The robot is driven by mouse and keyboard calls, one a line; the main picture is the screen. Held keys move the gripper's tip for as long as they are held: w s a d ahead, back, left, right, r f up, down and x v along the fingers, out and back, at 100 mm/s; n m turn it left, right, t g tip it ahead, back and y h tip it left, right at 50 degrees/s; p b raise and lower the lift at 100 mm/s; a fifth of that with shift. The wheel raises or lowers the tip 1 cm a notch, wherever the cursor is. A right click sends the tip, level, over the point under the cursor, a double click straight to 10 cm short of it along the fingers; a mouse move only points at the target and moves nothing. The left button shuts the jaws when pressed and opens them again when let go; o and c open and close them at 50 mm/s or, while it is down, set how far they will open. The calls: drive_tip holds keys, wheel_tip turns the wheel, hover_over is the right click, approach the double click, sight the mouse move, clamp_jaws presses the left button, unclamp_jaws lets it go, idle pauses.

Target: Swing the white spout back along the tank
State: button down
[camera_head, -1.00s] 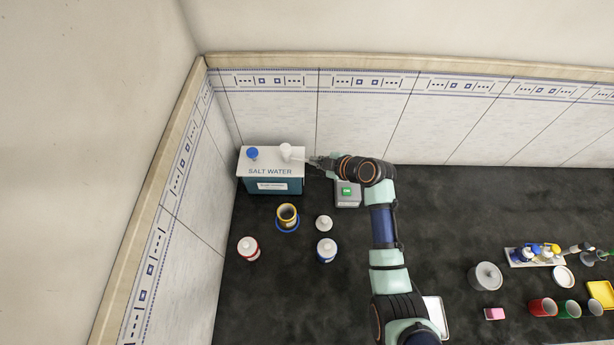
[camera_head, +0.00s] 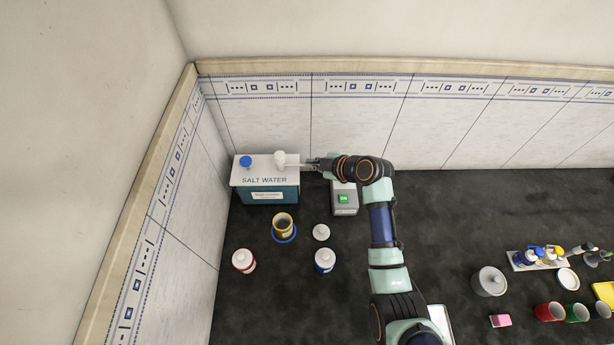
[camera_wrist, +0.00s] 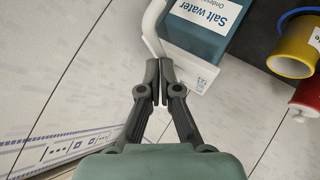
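The salt water tank (camera_head: 272,196) stands in the back left corner, a blue box with a white top. Its white spout (camera_head: 293,164) runs right from a white knob on the top, roughly along the tank's length. My gripper (camera_head: 312,163) is at the spout's free end, right of the tank. In the wrist view, the bent white spout (camera_wrist: 150,28) runs to the fingertips of my gripper (camera_wrist: 160,64). The fingers are closed nearly together and hide the spout's end. Whether it lies between them or just touches them cannot be told.
A grey device with a green button (camera_head: 344,199) stands right of the tank, under my arm. A yellow cup on a blue ring (camera_head: 283,224) and several white-capped jars stand in front. The tiled wall (camera_head: 355,125) is close behind.

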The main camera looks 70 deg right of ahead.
drive_tip(key=shift+a, duration=0.1)
drive_tip(key=shift+w+a+r+p, duration=0.25)
drive_tip(key=shift+a+r+p, duration=0.15)
drive_tip(key=shift+a+p, duration=0.35)
drive_tip(key=r+p+v, duration=0.1)
drive_tip(key=p+v, duration=0.1)
drive_tip(key=v, duration=1)
drive_tip(key=shift+d+r, duration=0.2)
drive_tip(key=shift+d, duration=0.05)
drive_tip(key=shift+w, duration=0.15)
